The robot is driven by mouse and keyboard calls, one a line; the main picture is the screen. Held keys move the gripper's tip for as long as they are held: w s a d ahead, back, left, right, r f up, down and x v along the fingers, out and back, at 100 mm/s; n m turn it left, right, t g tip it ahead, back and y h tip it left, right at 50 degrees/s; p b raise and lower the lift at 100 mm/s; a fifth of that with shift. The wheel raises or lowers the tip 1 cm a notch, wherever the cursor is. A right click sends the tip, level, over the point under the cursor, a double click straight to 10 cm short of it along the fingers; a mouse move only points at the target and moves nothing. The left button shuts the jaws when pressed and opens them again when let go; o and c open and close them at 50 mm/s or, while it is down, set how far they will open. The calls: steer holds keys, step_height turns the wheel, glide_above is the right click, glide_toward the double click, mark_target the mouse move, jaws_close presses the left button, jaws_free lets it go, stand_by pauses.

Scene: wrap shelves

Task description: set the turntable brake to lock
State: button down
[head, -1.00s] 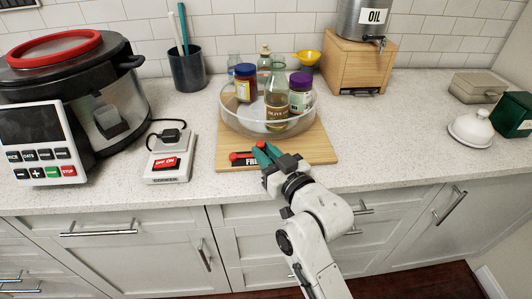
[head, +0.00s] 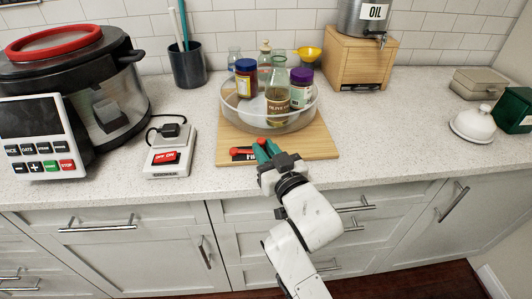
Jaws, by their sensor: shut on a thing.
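The turntable (head: 232,117) is a clear round tray with a low wall, on a wooden board (head: 318,150). Its brake is a red lever (head: 240,151) at the board's front edge, its visible end pointing left. A black label (head: 243,157) lies just below it, with white lettering starting "FR", partly hidden by my gripper. My gripper (head: 263,149), with green fingers, reaches in from the front right and is shut on the brake lever. The fingers cover part of the lever, so the exact contact is hard to see.
Bottles and jars (head: 301,86) stand in the turntable. A cooker switch box (head: 168,160) and a large cooker (head: 75,90) are to the left. An oil dispenser on a wooden stand (head: 345,65) is behind right.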

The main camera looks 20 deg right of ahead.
steer(key=shift+s+a+f+m+h+b, duration=0.25)
steer(key=shift+m+h+b, duration=0.45)
steer(key=shift+b, duration=0.65)
steer(key=shift+s+a+f+m+h+b, duration=0.1)
steer(key=shift+s+a+m+h+b, duration=0.25)
steer(key=shift+h+b, duration=0.8)
steer(key=m+h+b, duration=0.1)
steer(key=b, duration=0.1)
steer(key=a+h+b, duration=0.1)
steer(key=b, duration=0.1)
steer(key=shift+s+m+g, duration=0.2)
steer(key=shift+m+g, duration=0.15)
steer(key=shift+g, duration=0.05)
steer(key=m+g+h+b, duration=0.1)
steer(key=a+m+h+b, duration=0.1)
steer(key=h+b, duration=0.1)
steer(key=s+a+m+g+h+b, duration=0.1)
steer(key=h+b, duration=0.1)
steer(key=shift+a+r+m+g+h, duration=0.2)
steer(key=shift+r+m+g+h, duration=0.1)
steer(key=shift+m, duration=0.1)
steer(key=c, duration=1)
jaws_free()
steer(key=shift+s+a, duration=0.1)
steer(key=v, duration=1)
steer(key=shift+s+a, duration=0.2)
